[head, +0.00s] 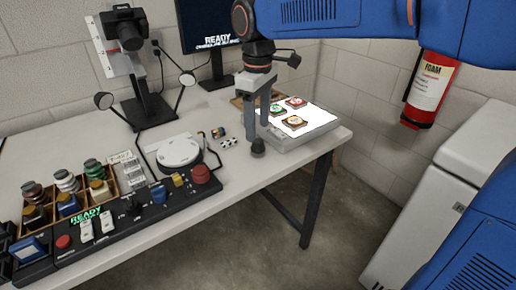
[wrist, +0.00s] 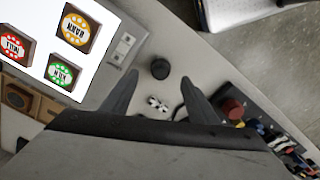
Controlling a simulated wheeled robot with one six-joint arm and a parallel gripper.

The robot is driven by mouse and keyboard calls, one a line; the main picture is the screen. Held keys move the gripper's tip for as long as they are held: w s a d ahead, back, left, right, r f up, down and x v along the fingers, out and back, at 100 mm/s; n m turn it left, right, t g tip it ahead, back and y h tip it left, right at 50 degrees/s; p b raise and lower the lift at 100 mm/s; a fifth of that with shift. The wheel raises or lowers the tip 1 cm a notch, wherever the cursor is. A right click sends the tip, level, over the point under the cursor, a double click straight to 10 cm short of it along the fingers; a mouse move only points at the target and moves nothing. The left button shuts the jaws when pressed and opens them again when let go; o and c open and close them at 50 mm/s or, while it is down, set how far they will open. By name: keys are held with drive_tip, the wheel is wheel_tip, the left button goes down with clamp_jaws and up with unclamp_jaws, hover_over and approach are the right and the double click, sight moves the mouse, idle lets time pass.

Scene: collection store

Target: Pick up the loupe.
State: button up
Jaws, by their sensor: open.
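The loupe appears to be the small black round piece (head: 258,148) standing on the white table near its front edge, just left of the light panel. In the wrist view it is a dark disc (wrist: 160,69) centred between my fingertips and slightly beyond them. My gripper (head: 258,131) points down over it, with its fingers apart and nothing between them. The wrist view shows both grey fingers of my gripper (wrist: 160,77) spread either side of the loupe. I see no contact, and the exact height gap is hard to tell.
A lit panel (head: 319,128) with three square badges stands close on the right. A small checkered card (head: 229,141), a white round dish (head: 179,152) and a control console with a red button (head: 201,174) lie to the left. The table's front edge is near.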

sight(258, 141)
drive_tip(key=shift+f, duration=3.05)
drive_tip(key=shift+c, duration=0.6)
drive_tip(key=c, duration=1)
